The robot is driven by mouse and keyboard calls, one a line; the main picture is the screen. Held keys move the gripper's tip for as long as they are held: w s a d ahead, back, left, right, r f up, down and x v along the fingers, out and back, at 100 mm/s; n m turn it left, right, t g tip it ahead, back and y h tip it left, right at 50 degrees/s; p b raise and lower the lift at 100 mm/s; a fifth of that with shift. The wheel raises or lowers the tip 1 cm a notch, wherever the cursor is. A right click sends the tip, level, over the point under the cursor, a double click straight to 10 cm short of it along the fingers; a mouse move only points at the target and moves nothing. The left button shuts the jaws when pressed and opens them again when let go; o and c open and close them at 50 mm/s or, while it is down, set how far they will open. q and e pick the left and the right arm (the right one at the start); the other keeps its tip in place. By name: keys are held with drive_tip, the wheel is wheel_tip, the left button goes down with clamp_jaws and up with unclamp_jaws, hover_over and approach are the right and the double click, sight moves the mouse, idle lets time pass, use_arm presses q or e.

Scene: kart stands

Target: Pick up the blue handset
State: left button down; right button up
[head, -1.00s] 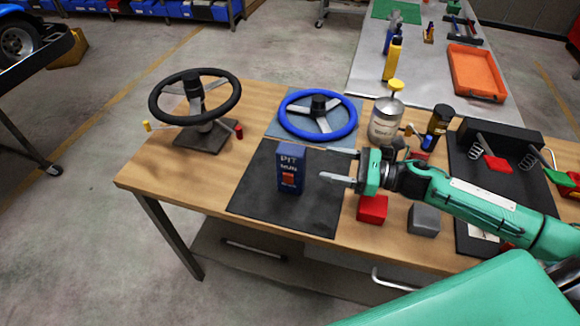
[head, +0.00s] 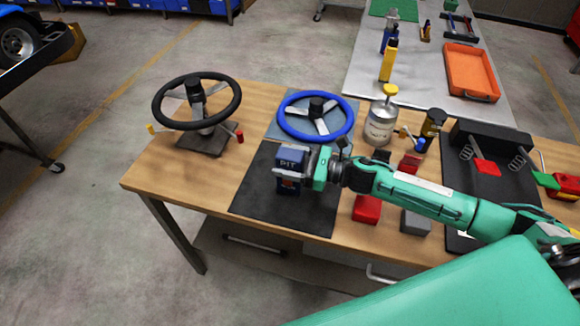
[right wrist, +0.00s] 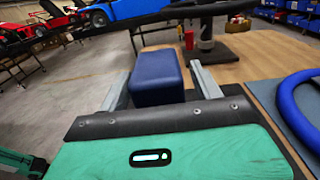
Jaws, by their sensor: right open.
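The blue handset (head: 291,158) stands upright on the black mat (head: 262,198) on the wooden table. It has "PIT" lettering and a red button on its front. My right gripper (head: 288,172) is around it with the jaws open, one finger across the front face and the other partly hidden behind. In the right wrist view the handset's blue top (right wrist: 157,77) sits between the two fingers (right wrist: 160,88), with a gap visible on the right side. My left gripper is not in view.
A blue steering wheel (head: 346,124) lies just behind the mat. A black wheel on a stand (head: 205,136) is at the left. A red block (head: 366,209) and a grey block (head: 414,223) sit under my right arm. The table's front left is clear.

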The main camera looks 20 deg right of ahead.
drive_tip(key=shift+w+a, duration=0.35)
drive_tip(key=shift+a, duration=0.15)
drive_tip(key=c, duration=1.2)
